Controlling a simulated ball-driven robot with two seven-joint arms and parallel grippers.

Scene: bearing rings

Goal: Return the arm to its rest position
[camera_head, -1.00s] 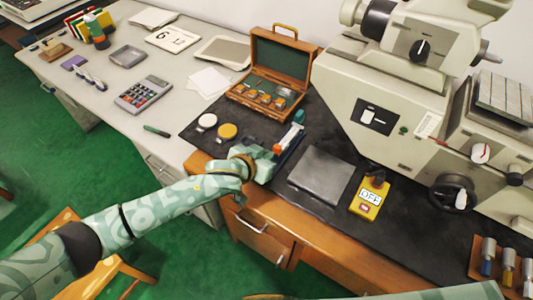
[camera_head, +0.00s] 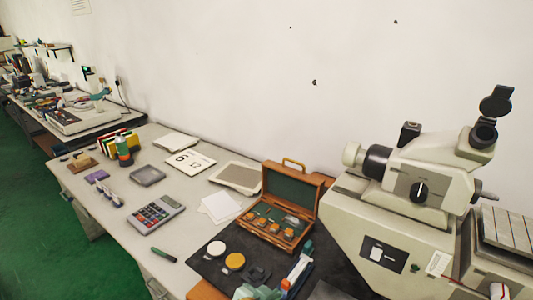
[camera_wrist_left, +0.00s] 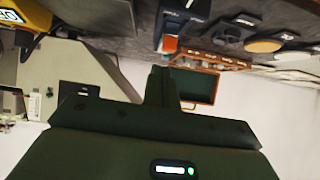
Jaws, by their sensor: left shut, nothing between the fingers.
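My left gripper (camera_head: 258,292) shows only as a pale green part at the bottom edge of the head view; most of my left arm is out of that view. In the left wrist view its dark fingers (camera_wrist_left: 163,86) are together, with nothing between them. The gripper is close to the front edge of the dark mat (camera_head: 213,262), near a blue and white item with an orange part (camera_head: 298,268). My right gripper is in neither view.
An open wooden case (camera_head: 268,232) stands on the mat, with a white disc (camera_head: 216,248) and a yellow disc (camera_head: 235,261) near it. A large machine (camera_head: 400,215) stands at right. A calculator (camera_head: 158,211) and papers lie on the desk at left.

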